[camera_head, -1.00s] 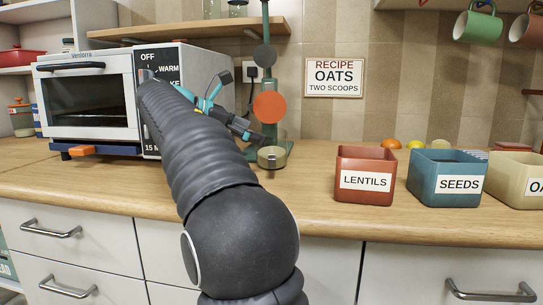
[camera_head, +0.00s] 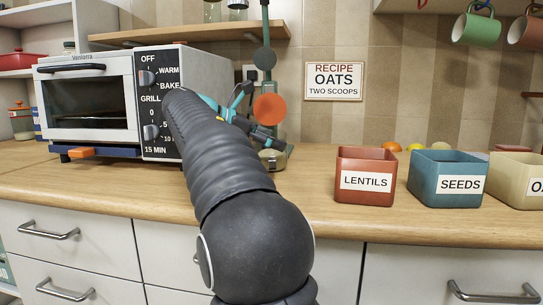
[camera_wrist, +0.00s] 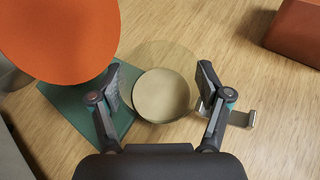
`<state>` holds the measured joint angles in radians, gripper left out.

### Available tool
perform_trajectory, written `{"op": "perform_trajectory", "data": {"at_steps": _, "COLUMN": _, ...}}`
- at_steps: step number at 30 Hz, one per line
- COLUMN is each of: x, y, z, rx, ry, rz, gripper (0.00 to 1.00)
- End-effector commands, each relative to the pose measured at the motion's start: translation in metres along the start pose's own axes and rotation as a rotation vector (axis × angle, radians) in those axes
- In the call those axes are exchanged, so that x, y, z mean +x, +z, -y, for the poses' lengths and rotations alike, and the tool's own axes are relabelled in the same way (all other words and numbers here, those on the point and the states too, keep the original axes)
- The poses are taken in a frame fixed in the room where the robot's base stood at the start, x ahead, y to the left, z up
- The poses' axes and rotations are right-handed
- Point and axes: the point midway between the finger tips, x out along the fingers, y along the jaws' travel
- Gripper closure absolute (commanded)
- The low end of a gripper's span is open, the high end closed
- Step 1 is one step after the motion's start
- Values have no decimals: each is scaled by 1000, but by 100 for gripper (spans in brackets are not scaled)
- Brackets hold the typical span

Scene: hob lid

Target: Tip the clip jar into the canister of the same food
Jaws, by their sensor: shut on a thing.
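The clip jar (camera_head: 274,159) stands upright at the back of the counter, partly hidden by my gripper (camera_head: 262,140) in the head view. In the wrist view I see the jar (camera_wrist: 160,95) from above, its round top pale tan, with a metal clip (camera_wrist: 240,118) at its right. My gripper (camera_wrist: 160,98) is shut on the jar, a finger at each side. On the counter stand a red canister marked LENTILS (camera_head: 366,176), a blue one marked SEEDS (camera_head: 444,181), and a cream one (camera_head: 519,181) whose label is cut off after "O".
A toaster oven (camera_head: 130,105) stands at the left. A green stand with an orange disc (camera_head: 270,107) is close beside the jar. A wall sign (camera_head: 333,81) reads RECIPE OATS TWO SCOOPS. The counter between jar and red canister is clear.

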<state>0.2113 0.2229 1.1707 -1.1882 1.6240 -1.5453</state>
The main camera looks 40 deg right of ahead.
Motion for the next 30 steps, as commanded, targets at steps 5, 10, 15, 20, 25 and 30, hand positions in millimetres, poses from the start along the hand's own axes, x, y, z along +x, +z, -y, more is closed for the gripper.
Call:
{"op": "perform_trajectory", "data": {"at_steps": 5, "x": 0, "y": 0, "z": 0, "rx": 1, "ry": 1, "rz": 0, "gripper": 77}}
{"op": "perform_trajectory", "data": {"at_steps": 10, "x": -1, "y": 4, "z": -1, "rx": 1, "ry": 1, "rz": 0, "gripper": 77}}
{"op": "perform_trajectory", "data": {"at_steps": 15, "x": -7, "y": 17, "z": -3, "rx": 4, "ry": 1, "rz": 1, "gripper": 77}}
{"op": "perform_trajectory", "data": {"at_steps": 20, "x": -16, "y": 38, "z": -8, "rx": 3, "ry": 1, "rz": 1, "gripper": 77}}
{"op": "perform_trajectory", "data": {"at_steps": 25, "x": -20, "y": 56, "z": 14, "rx": 5, "ry": 1, "rz": 1, "gripper": 77}}
{"op": "perform_trajectory", "data": {"at_steps": 30, "x": -26, "y": 77, "z": 39, "rx": 4, "ry": 1, "rz": 1, "gripper": 77}}
